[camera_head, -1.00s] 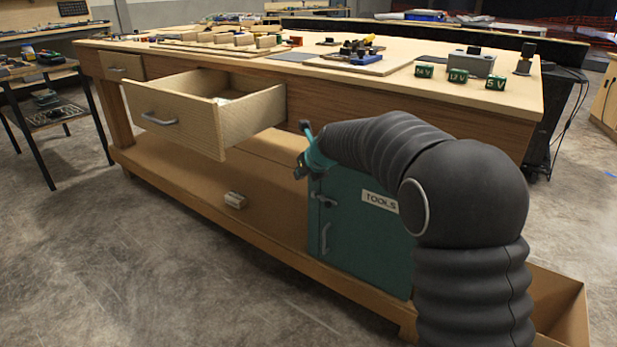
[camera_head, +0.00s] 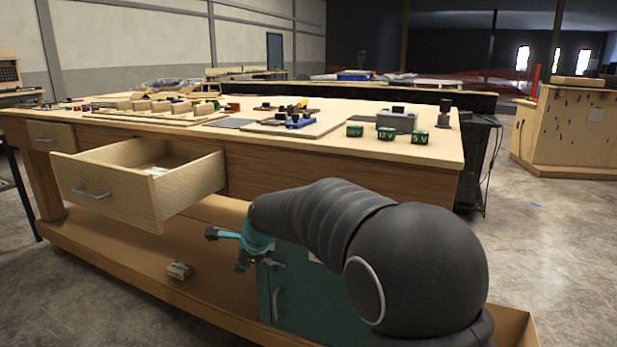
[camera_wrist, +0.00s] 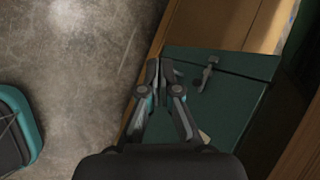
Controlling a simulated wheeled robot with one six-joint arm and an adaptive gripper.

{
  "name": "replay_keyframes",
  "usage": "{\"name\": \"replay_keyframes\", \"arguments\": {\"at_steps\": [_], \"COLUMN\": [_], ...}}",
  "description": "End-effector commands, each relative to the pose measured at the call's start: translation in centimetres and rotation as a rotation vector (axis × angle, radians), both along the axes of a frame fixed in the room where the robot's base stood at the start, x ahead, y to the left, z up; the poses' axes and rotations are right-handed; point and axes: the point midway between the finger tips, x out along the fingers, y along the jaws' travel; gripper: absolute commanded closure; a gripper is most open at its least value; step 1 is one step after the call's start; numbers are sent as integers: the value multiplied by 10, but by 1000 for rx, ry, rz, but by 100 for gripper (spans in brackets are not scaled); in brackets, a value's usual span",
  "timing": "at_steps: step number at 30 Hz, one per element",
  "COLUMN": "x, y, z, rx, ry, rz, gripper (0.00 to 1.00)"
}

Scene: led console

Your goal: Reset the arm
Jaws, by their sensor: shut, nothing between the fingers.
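My gripper (camera_wrist: 160,72) points downward in the wrist view, its fingers together and empty. It is above the front edge of the green tool cabinet (camera_wrist: 238,95), apart from it as far as I can tell. In the head view, my gripper (camera_head: 228,249) shows at the end of my dark arm, in front of the workbench (camera_head: 330,165) and beside the cabinet's top left corner. The cabinet (camera_head: 312,300) stands on the bench's lower shelf, partly hidden by my arm.
An open drawer (camera_head: 115,190) juts from the bench front, left of my gripper. A small block (camera_head: 179,270) lies on the lower shelf. Green voltage blocks (camera_head: 386,132) and a grey box (camera_head: 397,121) stand on the bench top. The floor (camera_head: 550,250) at right is clear.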

Motion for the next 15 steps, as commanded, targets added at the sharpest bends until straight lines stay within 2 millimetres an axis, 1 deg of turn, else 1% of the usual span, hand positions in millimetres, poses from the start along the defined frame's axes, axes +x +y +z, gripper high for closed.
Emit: {"name": "replay_keyframes", "arguments": {"at_steps": [1,3,8,11,14,15], "x": [-11,-26,-64,-90,-120,-134], "y": [-7,-20,-58,-87,-119,-133], "z": [-4,-8,-10,-8,-3,-1], "rx": [-56,-135,-304,-401,-492,-527], "ry": [-18,-46,-111,-150,-186,-199], "rz": [89,221,522,708,892,964], "gripper": [100,100,100,100,100,100]}}
